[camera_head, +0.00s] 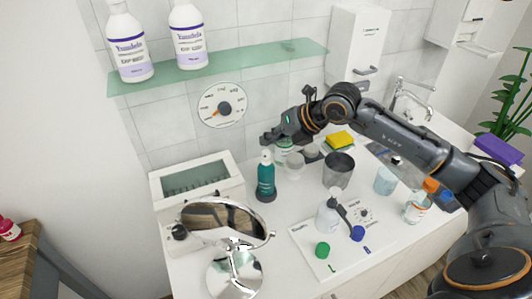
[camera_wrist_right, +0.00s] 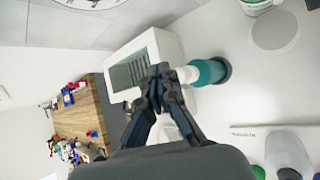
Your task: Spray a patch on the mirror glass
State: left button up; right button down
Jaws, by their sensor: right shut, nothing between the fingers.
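A round table mirror (camera_head: 234,272) on a shiny stand is at the front left of the white counter. Its tilted mirror glass (camera_head: 222,222) carries a dark reflection. My right gripper (camera_head: 269,138) is shut and empty, above and behind the teal bottle (camera_head: 265,181), apart from the mirror. In the right wrist view the closed fingertips (camera_wrist_right: 160,74) overlap the white top of the teal bottle (camera_wrist_right: 210,71). A white bottle with a dark trigger-like part (camera_head: 327,217) stands on a white board; I cannot tell its contents. My left gripper is not in view.
A white box with a window (camera_head: 215,172) stands behind the mirror. A dark grey cup (camera_head: 338,171), a yellow sponge (camera_head: 340,139) and a clear bottle with an orange cap (camera_head: 414,208) are to the right. A glass shelf (camera_head: 235,62) holds two bottles above.

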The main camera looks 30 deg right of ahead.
jog(key=shift+r, duration=0.15)
notch_tip(320, 180, up, 6)
jog(key=p, duration=0.3)
dwell(1.9)
jog(key=n+t+h+p, duration=0.15)
jog(key=n+h, duration=0.25)
jog(key=n, duration=0.9)
send_over(269, 153)
jog(key=shift+f, duration=2.15)
jog(key=shift+s+a+f+b, duration=0.15)
jog(key=shift+a+f+b, duration=0.1)
jog(key=shift+f+b, duration=0.3)
jog(key=shift+s+a+f+b, duration=0.15)
jog(key=shift+a+f+b, duration=0.05)
jog(key=shift+f+b, duration=0.3)
jog(key=shift+f, duration=0.25)
